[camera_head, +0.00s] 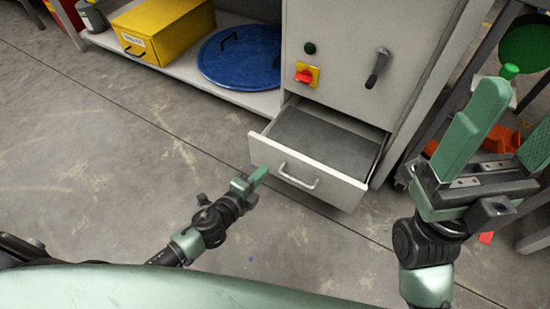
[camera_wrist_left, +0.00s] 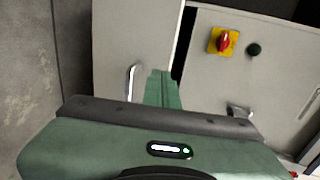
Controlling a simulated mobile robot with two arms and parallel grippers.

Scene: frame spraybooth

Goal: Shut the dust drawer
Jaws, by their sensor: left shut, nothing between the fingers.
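The dust drawer (camera_head: 310,176) is pulled out at the bottom of a pale grey cabinet (camera_head: 335,50), its dark inside showing. Its front carries a bar handle (camera_head: 297,177). My left gripper (camera_head: 260,176) is shut and empty near the left part of the drawer front; I cannot tell whether it touches. In the left wrist view, the shut fingers (camera_wrist_left: 163,88) show beside the drawer's handle (camera_wrist_left: 132,82), over the drawer front (camera_wrist_left: 125,45). My right gripper (camera_head: 507,128) is raised at the right, fingers apart, well away from the drawer.
The cabinet bears a red switch on a yellow plate (camera_head: 306,75), a dark green button (camera_head: 310,48) and a lever (camera_head: 377,68). A low shelf (camera_head: 180,72) holds a yellow box (camera_head: 165,30) and a blue round lid (camera_head: 240,57). The floor (camera_head: 90,140) at left is clear.

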